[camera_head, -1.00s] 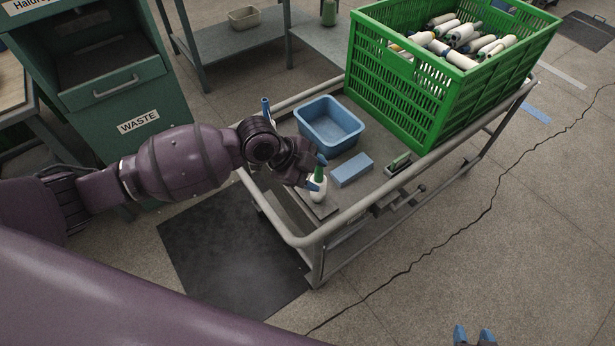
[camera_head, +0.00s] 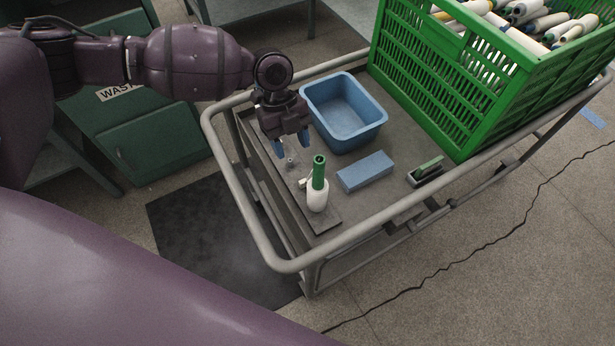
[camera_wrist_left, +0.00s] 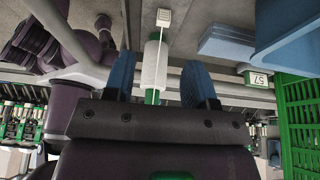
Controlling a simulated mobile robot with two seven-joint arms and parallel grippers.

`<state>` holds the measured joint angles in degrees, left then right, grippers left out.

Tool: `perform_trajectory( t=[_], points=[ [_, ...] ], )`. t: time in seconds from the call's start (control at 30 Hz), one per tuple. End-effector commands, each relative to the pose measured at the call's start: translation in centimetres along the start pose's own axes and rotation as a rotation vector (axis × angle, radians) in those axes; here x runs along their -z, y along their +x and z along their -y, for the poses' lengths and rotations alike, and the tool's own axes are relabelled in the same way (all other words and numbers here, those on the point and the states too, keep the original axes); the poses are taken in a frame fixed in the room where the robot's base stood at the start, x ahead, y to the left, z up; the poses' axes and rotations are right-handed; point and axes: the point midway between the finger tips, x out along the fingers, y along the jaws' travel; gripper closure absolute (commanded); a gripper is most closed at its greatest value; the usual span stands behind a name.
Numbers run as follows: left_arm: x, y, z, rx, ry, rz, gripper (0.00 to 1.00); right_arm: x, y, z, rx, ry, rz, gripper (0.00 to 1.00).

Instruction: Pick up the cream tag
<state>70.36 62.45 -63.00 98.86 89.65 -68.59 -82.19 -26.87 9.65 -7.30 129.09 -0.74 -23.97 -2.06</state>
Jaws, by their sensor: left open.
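A small pale tag (camera_wrist_left: 164,17) shows at the top of the left wrist view, with a thin string running from it along the white yarn cone (camera_wrist_left: 153,65). My left gripper (camera_head: 291,145) is open and empty, behind and a little left of the cone. Its blue fingers (camera_wrist_left: 158,82) frame the cone in the wrist view, without visible contact. My right gripper is out of view.
A raised rail (camera_head: 400,201) runs around the cart. A small peg (camera_head: 290,161) stands near my left fingers.

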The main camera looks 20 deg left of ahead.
Motion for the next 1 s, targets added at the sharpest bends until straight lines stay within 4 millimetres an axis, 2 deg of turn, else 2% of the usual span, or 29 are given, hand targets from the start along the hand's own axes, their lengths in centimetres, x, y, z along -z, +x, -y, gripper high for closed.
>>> perform_trajectory(
  t=[0.3, 0.57, 0.87, 1.0],
  points=[
    [0.0, 4.4, 0.0, -0.002, -0.001, -0.002, 0.49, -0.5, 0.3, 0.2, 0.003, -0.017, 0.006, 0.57],
    [0.1, 5.9, 0.2, 0.000, 0.000, -0.001, 0.49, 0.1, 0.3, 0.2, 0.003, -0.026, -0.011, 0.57],
    [0.1, 9.9, 0.4, -0.002, -0.002, -0.002, 0.49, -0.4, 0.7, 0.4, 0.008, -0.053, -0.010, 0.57],
    [0.1, 10.2, 0.5, 0.002, -0.001, 0.000, 0.49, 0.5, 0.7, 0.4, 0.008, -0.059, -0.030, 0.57]
  ],
)
